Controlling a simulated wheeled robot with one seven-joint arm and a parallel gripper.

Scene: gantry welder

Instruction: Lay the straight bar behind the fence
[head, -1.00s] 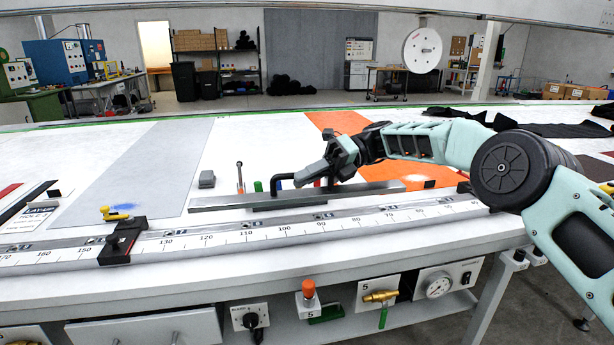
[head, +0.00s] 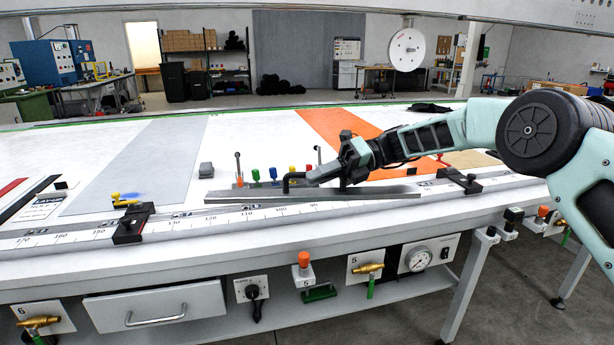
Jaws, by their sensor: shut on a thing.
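The straight bar (head: 375,194) is long, flat and grey, with a black bent handle (head: 288,181) on top. My gripper (head: 314,177) is shut on the handle, its fingers pointing left. The bar lies roughly along the fence, which I take to be the scaled rail (head: 190,224) at the table's near edge.
The white table beyond is mostly clear.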

